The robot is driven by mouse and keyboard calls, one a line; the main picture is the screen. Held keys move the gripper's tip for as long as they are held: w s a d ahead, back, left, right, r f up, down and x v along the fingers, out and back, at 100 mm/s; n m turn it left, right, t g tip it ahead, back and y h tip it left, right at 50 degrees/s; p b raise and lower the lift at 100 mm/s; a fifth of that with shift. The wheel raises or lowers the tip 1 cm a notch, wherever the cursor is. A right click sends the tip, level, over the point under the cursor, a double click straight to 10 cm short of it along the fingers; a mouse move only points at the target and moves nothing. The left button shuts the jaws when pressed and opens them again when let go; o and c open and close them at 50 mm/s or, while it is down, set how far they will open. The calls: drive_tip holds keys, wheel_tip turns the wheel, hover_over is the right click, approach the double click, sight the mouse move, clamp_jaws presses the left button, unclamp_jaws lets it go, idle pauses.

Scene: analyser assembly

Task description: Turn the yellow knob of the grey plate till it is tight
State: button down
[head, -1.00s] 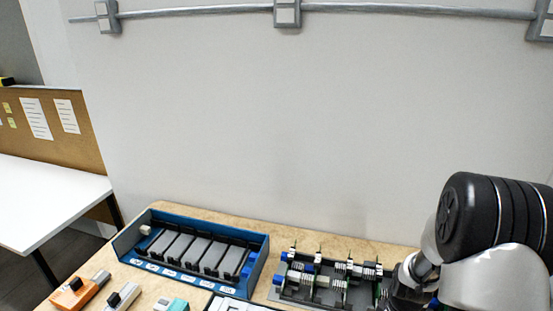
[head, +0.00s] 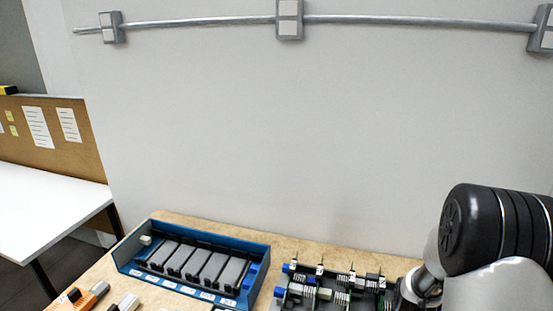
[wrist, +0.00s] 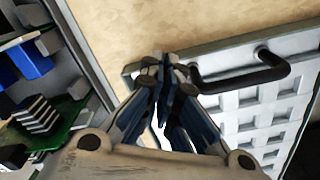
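My gripper (wrist: 162,66) shows in the wrist view with its two dark fingers drawn together at the tips. I see nothing held between them. A pale grey plate (wrist: 236,60) with square recesses and a black bar handle (wrist: 245,78) lies just right of and beyond the fingertips; I cannot tell whether they touch it. No yellow knob shows in either view. In the head view my arm comes in at the lower right, and the fingertips are not visible.
An open assembly with blue, white and green parts (head: 328,290) stands beside my arm; boards and blue parts (wrist: 35,65) show at the wrist view's left. A blue rack of grey modules (head: 262,270) stands left. Orange (head: 85,298) and other blocks lie front left. Bare tabletop (head: 305,253) shows behind.

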drive_tip(key=shift+s+r+p, duration=0.15)
drive_tip(key=shift+r+p, duration=0.6)
drive_tip(key=shift+r, duration=0.15)
drive_tip(key=shift+s+r+p, duration=0.2)
drive_tip(key=shift+r+p, duration=0.5)
drive_tip(key=shift+r, duration=0.25)
drive_tip(key=shift+s+r+p, duration=0.15)
drive_tip(key=shift+r+p, duration=0.6)
drive_tip(key=shift+r, duration=0.15)
drive_tip(key=n, duration=0.1)
drive_tip(key=w+n, duration=0.1)
drive_tip(key=n, duration=0.1)
drive_tip(key=w+n, duration=0.1)
drive_tip(key=n, duration=0.1)
drive_tip(key=shift+d+r, duration=0.2)
drive_tip(key=f+n+b, duration=0.1)
drive_tip(key=f+n, duration=0.1)
drive_tip(key=w+f+n+b, duration=0.1)
drive_tip(key=f+n+b, duration=0.1)
drive_tip(key=w+f+n+b, duration=0.1)
drive_tip(key=f+n, duration=0.1)
drive_tip(key=n, duration=0.1)
drive_tip(key=shift+w+d+f, duration=0.1)
drive_tip(key=shift+d+f, duration=0.05)
drive_tip(key=shift+f, duration=0.05)
drive_tip(key=shift+s+f, duration=0.1)
drive_tip(key=shift+s, duration=0.1)
